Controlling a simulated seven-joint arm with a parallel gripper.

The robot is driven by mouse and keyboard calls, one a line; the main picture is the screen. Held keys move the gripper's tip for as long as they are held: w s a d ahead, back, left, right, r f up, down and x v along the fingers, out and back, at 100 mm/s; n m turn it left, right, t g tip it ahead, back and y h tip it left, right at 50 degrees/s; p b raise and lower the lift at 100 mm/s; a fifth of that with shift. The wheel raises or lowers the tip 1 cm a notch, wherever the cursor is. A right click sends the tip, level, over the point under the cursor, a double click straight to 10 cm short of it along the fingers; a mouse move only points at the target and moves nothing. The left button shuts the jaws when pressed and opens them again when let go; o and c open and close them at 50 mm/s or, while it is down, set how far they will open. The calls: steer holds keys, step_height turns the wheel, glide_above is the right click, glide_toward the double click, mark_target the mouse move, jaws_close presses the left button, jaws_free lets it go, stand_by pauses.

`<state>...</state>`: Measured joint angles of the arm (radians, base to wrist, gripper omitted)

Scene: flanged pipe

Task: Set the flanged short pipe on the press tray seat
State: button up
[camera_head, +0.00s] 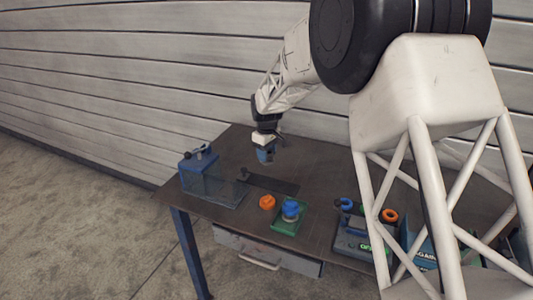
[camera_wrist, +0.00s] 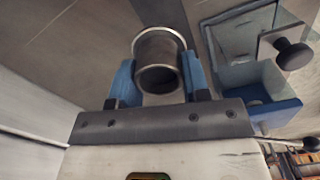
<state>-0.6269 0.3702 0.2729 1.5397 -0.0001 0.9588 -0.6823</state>
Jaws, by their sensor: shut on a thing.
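My gripper (camera_wrist: 160,80) is shut on the flanged short pipe (camera_wrist: 157,48), a grey metal ring-like piece between its two blue fingers in the wrist view. The pipe's open bore faces the camera. In the head view my gripper (camera_head: 266,156) is above the back part of the table, and the pipe is too small to make out clearly. A blue fixture (camera_head: 206,178) with a mesh-like guard stands at the table's left end. A blue fixture with a clear panel and black knob (camera_wrist: 293,55) shows right of the pipe in the wrist view. I cannot tell which part is the tray seat.
A dark flat strip (camera_head: 272,185) lies mid-table. An orange piece (camera_head: 267,202) and a green tray (camera_head: 285,229) holding a blue part are near the front edge. Blue and orange items (camera_head: 390,216) crowd the right side. A panelled wall (camera_head: 120,70) stands behind the table.

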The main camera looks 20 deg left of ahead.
steer(key=shift+r, duration=0.15)
steer(key=shift+r, duration=2.8)
steer(key=s+a+f, duration=1)
steer(key=s+f, duration=0.1)
steer(key=shift+s+a, duration=0.25)
steer(key=shift+f, duration=0.15)
steer(key=shift+f, duration=1.05)
